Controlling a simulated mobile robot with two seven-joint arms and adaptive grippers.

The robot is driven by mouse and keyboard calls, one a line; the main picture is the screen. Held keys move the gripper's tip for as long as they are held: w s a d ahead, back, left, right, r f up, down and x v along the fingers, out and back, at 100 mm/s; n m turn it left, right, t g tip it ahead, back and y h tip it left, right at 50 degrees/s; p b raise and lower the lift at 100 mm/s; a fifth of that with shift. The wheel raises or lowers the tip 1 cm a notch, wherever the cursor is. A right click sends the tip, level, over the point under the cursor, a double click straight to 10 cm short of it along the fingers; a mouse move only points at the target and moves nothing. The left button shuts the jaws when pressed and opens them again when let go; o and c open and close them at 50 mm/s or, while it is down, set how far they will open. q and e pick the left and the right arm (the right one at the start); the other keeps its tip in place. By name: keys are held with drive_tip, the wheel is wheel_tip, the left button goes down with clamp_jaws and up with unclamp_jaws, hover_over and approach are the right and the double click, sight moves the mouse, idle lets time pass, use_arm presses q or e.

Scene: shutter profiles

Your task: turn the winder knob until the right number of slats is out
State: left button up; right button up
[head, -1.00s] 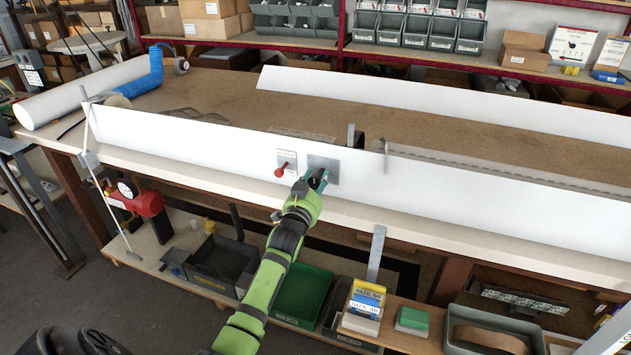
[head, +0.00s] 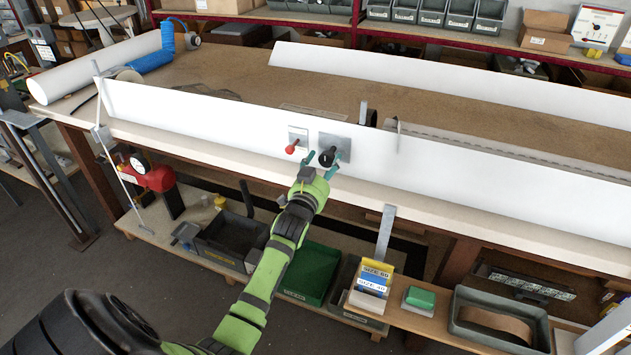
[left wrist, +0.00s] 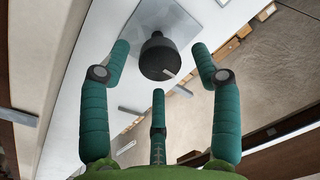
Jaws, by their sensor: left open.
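The black winder knob (head: 327,157) sits on a grey metal plate (head: 343,143) on the long white front panel (head: 220,124). My left gripper (head: 324,168) is open in front of the knob, with teal fingers spread to either side. In the left wrist view the knob (left wrist: 157,55) stands between the spread fingers, with gaps on both sides; a pale mark shows on its lower right. A red-knobbed lever (head: 291,149) is on a small plate just left of the knob. A grey slatted strip (head: 480,142) lies behind the panel at right. My right gripper is out of view.
A second white panel (head: 430,82) runs along the back of the brown bench top (head: 230,82). A white roll (head: 95,71) lies at far left. A grey upright strip (head: 385,232) stands at the bench's front edge. Bins and boxes fill the lower shelf.

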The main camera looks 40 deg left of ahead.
use_arm(q)
drive_tip(key=v, duration=0.9)
